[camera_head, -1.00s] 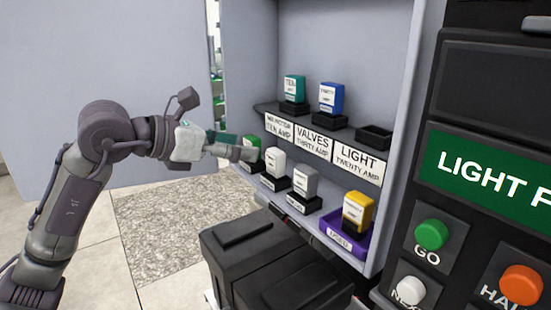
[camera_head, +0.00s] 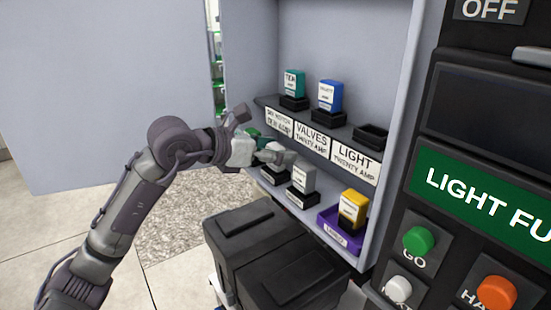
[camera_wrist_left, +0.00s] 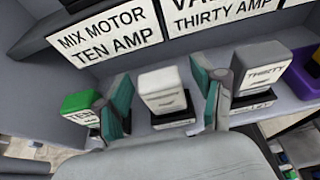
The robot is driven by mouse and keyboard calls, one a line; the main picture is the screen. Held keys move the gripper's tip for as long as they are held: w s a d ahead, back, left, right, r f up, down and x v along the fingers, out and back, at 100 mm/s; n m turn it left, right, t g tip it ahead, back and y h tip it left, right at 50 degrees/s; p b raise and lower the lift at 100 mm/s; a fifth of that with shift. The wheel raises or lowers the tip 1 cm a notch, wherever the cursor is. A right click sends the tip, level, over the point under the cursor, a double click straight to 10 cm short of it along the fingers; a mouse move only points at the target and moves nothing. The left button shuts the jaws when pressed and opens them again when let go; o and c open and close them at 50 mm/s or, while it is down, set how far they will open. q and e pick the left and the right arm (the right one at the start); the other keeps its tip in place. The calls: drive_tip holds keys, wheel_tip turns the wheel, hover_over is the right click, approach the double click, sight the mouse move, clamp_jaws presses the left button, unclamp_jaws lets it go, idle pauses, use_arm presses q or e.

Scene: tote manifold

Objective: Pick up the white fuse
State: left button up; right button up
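The white fuse (camera_wrist_left: 165,90) stands upright in its black holder on the lower shelf, between the green fuse (camera_wrist_left: 80,108) and the grey fuse (camera_wrist_left: 263,70). My left gripper (camera_head: 280,154) is at this fuse and hides most of it in the head view. In the left wrist view my left gripper (camera_wrist_left: 165,95) is open, with one teal-padded finger on each side of the white fuse. Gaps show between the fingers and the fuse, so it is not clamped. My right gripper is not in view.
A labelled upper shelf (camera_head: 318,130) holds a teal fuse (camera_head: 293,84), a blue fuse (camera_head: 330,96) and an empty holder (camera_head: 371,135). A yellow fuse (camera_head: 352,208) stands in a purple tray (camera_head: 333,239). A button panel (camera_head: 470,110) is on the right.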

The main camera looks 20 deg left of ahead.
sight(276, 145)
use_arm(q)
drive_tip(key=c, duration=1.1)
drive_tip(key=shift+o, duration=0.2)
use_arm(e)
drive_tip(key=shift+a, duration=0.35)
use_arm(q)
drive_tip(key=shift+r, duration=0.55)
wheel_tip(276, 145, up, 8)
drive_tip(key=shift+r+b, duration=0.2)
drive_tip(key=shift+b, duration=0.9)
drive_tip(key=shift+r, duration=0.3)
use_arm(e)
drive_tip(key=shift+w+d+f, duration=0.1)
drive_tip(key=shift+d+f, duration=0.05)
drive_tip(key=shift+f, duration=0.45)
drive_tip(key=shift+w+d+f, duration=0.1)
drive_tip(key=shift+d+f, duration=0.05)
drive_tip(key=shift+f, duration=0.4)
use_arm(q)
drive_tip(key=shift+r, duration=0.1)
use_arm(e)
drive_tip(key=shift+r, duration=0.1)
